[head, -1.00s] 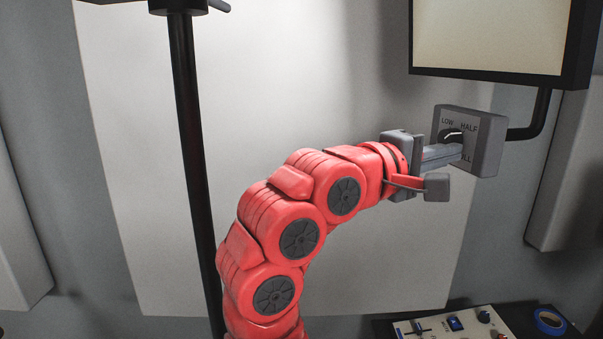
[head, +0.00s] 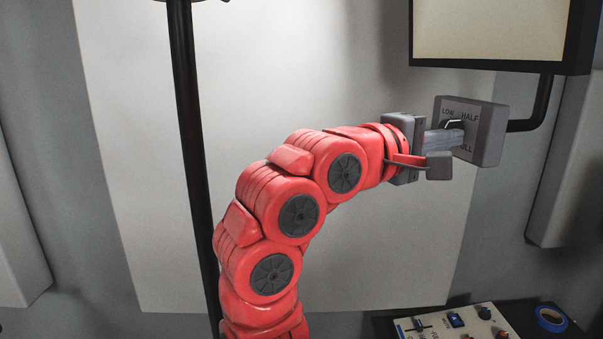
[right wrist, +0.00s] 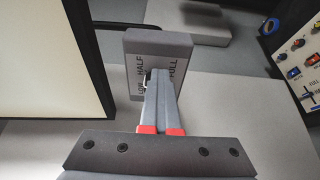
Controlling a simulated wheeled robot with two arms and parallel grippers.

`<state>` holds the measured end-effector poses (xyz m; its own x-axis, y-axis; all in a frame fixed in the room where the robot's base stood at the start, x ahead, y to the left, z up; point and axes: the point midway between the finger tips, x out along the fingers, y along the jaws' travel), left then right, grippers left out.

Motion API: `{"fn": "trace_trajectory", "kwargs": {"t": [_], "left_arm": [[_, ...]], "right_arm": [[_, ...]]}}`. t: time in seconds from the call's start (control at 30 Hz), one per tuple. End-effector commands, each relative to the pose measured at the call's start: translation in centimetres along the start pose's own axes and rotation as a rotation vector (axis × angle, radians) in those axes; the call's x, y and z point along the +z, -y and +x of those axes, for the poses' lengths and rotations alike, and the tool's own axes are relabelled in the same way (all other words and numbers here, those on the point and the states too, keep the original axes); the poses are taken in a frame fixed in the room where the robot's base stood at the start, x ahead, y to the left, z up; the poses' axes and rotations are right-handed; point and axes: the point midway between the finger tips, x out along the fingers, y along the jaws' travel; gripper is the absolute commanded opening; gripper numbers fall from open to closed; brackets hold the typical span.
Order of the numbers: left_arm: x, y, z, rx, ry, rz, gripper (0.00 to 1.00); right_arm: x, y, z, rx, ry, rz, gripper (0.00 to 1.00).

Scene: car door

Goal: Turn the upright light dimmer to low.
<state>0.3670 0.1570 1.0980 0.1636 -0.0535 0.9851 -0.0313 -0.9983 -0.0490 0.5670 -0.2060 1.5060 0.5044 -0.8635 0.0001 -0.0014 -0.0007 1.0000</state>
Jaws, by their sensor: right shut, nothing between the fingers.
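The light dimmer is a grey box (head: 488,135) on the right in the head view, marked LOW, HALF and FULL around a black knob (head: 451,125) with a white pointer line. The pointer's exact setting is hard to read. My right gripper (head: 458,138) is shut and empty, with its fingertips at the dimmer's face just below the knob, hiding part of it. In the right wrist view the shut fingers (right wrist: 160,82) reach the face of the dimmer box (right wrist: 160,42) and cover most of the knob. Whether they touch the knob I cannot tell. My left gripper is not in view.
A lit, black-framed panel (head: 492,30) hangs just above the dimmer, with a black bent pipe (head: 543,105) beside it. A dark upright pole (head: 190,150) stands at the left. A control panel (head: 465,322) and a blue tape roll (head: 551,318) lie at lower right.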

Motion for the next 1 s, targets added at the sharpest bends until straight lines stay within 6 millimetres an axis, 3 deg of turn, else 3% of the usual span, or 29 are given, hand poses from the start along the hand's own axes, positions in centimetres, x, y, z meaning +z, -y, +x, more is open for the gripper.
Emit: {"fn": "trace_trajectory", "kwargs": {"t": [0.33, 1.0], "left_arm": [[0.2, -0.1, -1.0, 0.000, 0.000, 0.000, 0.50], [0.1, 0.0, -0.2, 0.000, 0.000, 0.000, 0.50]], "right_arm": [[0.0, -0.7, 0.0, 0.002, -0.003, -0.001, 0.00], [-0.3, -1.7, 0.0, 0.000, -0.004, -0.001, 0.00]]}}
